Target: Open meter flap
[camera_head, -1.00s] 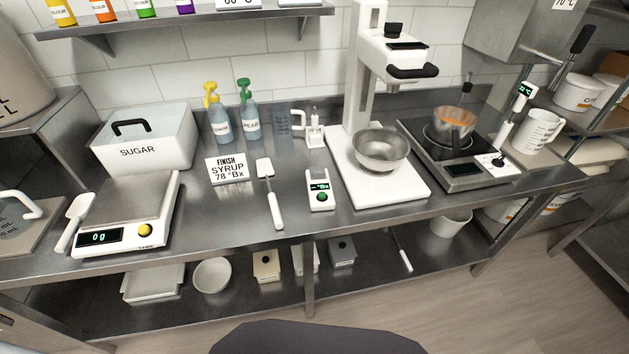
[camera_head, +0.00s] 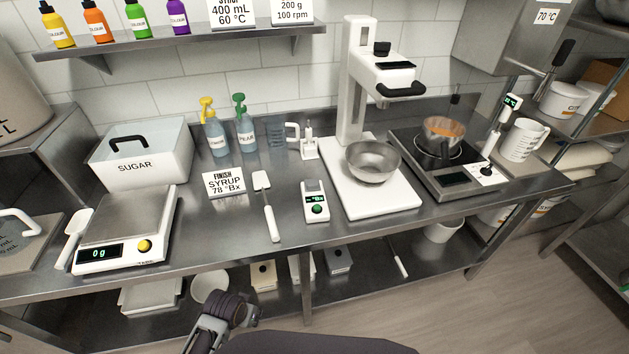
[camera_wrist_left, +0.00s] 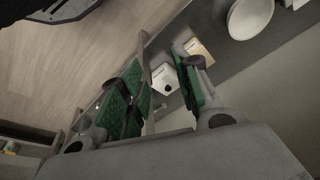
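My left gripper (camera_head: 214,322) is at the bottom of the head view, in front of and below the counter, apart from the meter. In the left wrist view its green-padded fingers (camera_wrist_left: 160,88) are spread with nothing between them. My right gripper is not in view.
A white spatula (camera_head: 267,207) lies left of the meter, and a white stand holding a steel bowl (camera_head: 372,164) is to its right. The scale (camera_head: 125,229) is further left. A lower shelf (camera_head: 370,260) with small boxes runs under the counter.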

